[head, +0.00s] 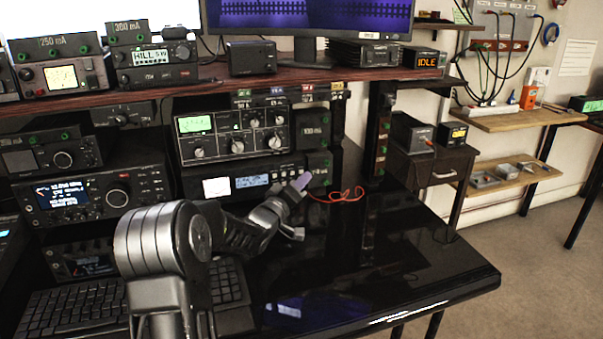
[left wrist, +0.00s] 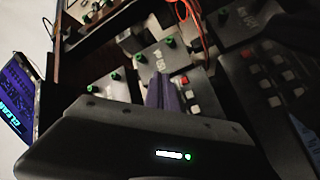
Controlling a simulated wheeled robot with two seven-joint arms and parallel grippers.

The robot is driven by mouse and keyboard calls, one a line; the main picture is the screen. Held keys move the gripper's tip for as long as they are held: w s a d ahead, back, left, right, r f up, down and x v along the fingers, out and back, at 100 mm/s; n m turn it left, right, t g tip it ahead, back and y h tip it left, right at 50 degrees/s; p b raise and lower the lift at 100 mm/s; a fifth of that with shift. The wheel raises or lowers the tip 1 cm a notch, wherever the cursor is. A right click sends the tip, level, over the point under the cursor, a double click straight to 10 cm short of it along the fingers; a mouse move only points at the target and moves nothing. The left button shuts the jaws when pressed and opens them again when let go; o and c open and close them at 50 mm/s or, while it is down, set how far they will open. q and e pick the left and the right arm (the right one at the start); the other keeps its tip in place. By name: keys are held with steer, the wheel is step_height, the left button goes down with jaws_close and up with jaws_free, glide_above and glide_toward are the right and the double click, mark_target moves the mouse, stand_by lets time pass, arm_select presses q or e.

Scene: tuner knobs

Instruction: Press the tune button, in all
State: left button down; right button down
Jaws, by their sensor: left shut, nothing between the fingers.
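My left gripper (head: 303,182) reaches in from the left. Its purple fingertips are together and empty, close to the right end of the lower radio unit (head: 217,187). In the left wrist view my left gripper (left wrist: 162,94) points at dark panels, beside a column of small square keys with one red key (left wrist: 184,80) and white keys (left wrist: 188,94). I cannot read which key is the tune button, nor tell whether the fingertips touch one. The tuner with several round knobs (head: 235,134) stands above the lower unit. My right gripper is not in view.
An orange-red cable (head: 343,194) lies on the glossy black desk (head: 420,260) right of the gripper. A keyboard (head: 75,308) and another radio (head: 95,197) are at left. A wooden shelf (head: 300,77) with devices runs above. The desk's right part is clear.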

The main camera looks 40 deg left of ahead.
arm_select(q)
steer(key=shift+w+a, duration=0.1)
steer(key=shift+a, duration=0.05)
stand_by(0.5)
steer(key=shift+w+a, duration=0.15)
steer(key=shift+a, duration=0.1)
steer(key=shift+w+a, duration=0.15)
steer(key=shift+a, duration=0.1)
stand_by(0.7)
stand_by(0.3)
steer(key=shift+s+d+b, duration=0.35)
steer(key=shift+s+d, duration=0.05)
steer(key=shift+d, duration=0.25)
steer(key=shift+d, duration=0.1)
steer(key=shift+s+d+b, duration=0.35)
steer(key=shift+s+d, duration=0.25)
steer(key=shift+d, duration=0.15)
steer(key=shift+s+d+b, duration=0.35)
steer(key=shift+s+d, duration=0.2)
steer(key=shift+d, duration=0.2)
steer(key=shift+s+d, duration=0.3)
steer(key=shift+d, duration=0.1)
